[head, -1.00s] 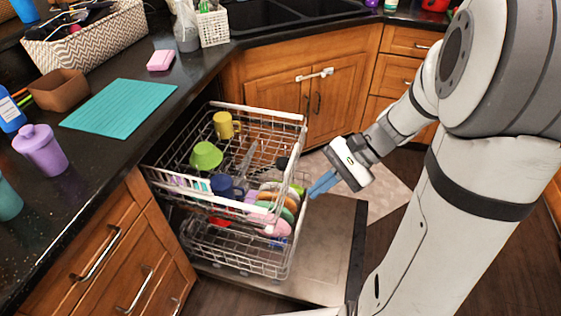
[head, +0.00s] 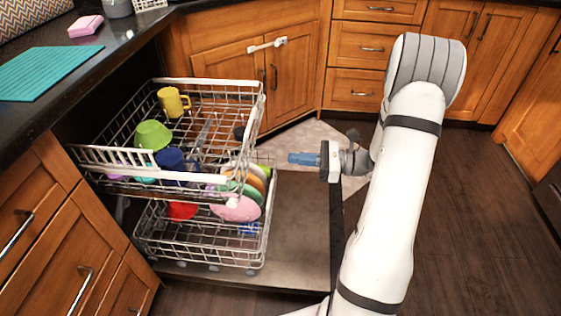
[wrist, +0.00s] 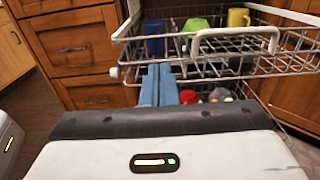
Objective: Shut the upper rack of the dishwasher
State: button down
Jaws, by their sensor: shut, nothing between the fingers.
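The upper rack (head: 257,98) of the dishwasher is pulled out over the lowered door and holds a yellow mug (head: 173,101), a green bowl (head: 152,135) and a blue cup (head: 171,160). Its front rail with a white handle also shows in the wrist view (wrist: 238,33). My gripper (head: 290,158), with blue fingers, is shut and empty. It is to the right of the rack's front, apart from it in the head view. In the wrist view the fingers (wrist: 158,84) point toward the racks, below the upper rack's front rail.
The lower rack (head: 200,253) is also out, with a red bowl and plates above or in it. The open dishwasher door (head: 300,225) lies flat below. Wooden drawers (head: 50,225) stand at left. Dark floor (head: 470,220) is free at right.

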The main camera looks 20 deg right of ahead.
aim_at(242, 154)
jog(key=b+x, duration=0.3)
jog(key=x, duration=0.8)
jog(key=shift+a+f, duration=0.1)
jog(key=shift+a, duration=0.1)
jog(key=shift+w+a, duration=0.15)
jog(key=shift+a, duration=0.3)
